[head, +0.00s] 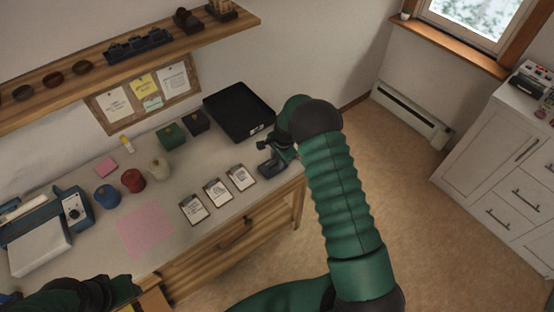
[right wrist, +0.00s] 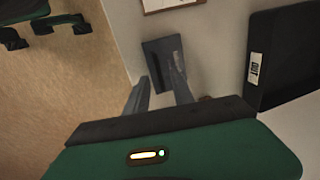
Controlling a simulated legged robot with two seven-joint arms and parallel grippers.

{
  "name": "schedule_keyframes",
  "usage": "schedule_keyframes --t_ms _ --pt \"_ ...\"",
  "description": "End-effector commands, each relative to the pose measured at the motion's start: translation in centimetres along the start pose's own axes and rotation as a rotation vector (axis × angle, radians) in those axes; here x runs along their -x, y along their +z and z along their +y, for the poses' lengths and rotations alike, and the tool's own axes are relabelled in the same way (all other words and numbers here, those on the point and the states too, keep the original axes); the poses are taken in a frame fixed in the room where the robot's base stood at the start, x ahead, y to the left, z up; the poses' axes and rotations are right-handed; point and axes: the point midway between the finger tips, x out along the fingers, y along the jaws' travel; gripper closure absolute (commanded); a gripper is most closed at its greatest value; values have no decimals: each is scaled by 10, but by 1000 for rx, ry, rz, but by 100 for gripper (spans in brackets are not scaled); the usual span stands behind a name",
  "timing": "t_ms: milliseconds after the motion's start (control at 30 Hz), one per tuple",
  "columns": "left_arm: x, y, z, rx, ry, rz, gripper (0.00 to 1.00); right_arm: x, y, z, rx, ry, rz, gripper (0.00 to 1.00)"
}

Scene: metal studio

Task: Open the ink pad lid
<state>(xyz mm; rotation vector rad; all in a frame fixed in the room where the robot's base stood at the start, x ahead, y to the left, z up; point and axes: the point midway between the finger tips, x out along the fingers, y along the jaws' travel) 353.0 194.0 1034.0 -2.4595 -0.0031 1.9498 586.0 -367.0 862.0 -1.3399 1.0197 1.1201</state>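A small dark blue-grey ink pad (head: 268,167) sits at the right front corner of the desk, beside the row of cards. My right gripper (head: 274,148) reaches down over it. In the right wrist view the ink pad (right wrist: 158,54) lies just beyond my right gripper's fingertips (right wrist: 158,84), which are apart with a gap between them. I cannot tell whether the fingers touch the pad or how its lid stands. My left arm (head: 80,291) shows at the bottom left of the head view; its fingers cannot be made out.
A black tray (head: 238,108) with a white label stands behind the pad. Several cards (head: 217,193), a pink sheet (head: 146,229), spools (head: 132,180), a green box (head: 171,136) and a blue-and-white machine (head: 40,243) occupy the desk. A shelf (head: 105,63) runs above. Open floor lies right of the desk.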

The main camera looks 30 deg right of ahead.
Motion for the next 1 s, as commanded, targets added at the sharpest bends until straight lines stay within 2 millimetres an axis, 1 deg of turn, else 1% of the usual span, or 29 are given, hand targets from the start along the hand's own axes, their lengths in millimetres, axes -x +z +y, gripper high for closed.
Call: schedule_keyframes --t_ms 100,300,333,500,533,567,1000 --pt "1 0 0 0 0 0 64 -7 0 -1 0 0 1 71" --pt "0 0 0 0 0 -1 64 -8 1 -2 1 1 1 71" --pt "0 0 0 0 0 -1 64 -8 0 -2 1 0 1 72" --pt "0 0 0 0 0 0 64 -8 0 -1 0 0 0 94" --pt "0 0 0 0 0 0 64 -8 0 -1 0 0 0 98" --pt "0 0 0 0 0 0 64 -8 0 -1 0 0 1 100" --pt "0 0 0 0 0 0 64 -7 -2 -1 0 0 3 100"
